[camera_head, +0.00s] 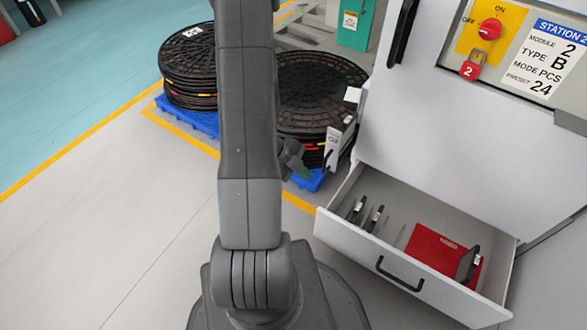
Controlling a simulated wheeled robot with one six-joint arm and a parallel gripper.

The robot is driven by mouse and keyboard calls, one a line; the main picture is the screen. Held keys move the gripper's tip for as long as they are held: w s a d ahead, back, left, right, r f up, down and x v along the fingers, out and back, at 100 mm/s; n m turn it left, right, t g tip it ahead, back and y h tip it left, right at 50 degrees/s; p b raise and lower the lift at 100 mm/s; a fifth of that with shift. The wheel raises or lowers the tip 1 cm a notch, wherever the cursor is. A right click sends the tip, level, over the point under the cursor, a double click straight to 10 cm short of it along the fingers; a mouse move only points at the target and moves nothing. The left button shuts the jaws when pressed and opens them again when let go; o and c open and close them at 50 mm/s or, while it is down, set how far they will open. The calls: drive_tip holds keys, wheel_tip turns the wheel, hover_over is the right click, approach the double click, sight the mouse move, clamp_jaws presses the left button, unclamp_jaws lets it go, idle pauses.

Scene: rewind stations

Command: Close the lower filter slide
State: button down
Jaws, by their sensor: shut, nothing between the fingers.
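The lower filter slide appears as a white drawer (350,232) low on the white cabinet at the right. It is pulled well out. Its front has a black bar handle (399,274). Inside lie a red flat item (430,247) and several thin upright plates with dark tops toward the left. A dark piece with a pale label stands by the red item. My arm rises through the middle of the picture, left of the drawer, and leaves at the top edge.
The cabinet (450,130) carries a red switch (490,29), a red padlock (471,67) and a Station 2 label. Stacks of dark round covers (190,65) stand on blue pallets behind my arm. A white labelled part (339,143) stands beside the drawer's back left. Grey floor at left is clear.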

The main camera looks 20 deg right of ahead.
drive_tip(key=d, duration=0.1)
drive_tip(key=w+d+f, duration=0.1)
drive_tip(key=d, duration=0.1)
drive_tip(key=d+b, duration=0.1)
drive_tip(key=shift+w+d+f, duration=0.15)
drive_tip(key=shift+w+d, duration=0.1)
drive_tip(key=shift+w, duration=0.15)
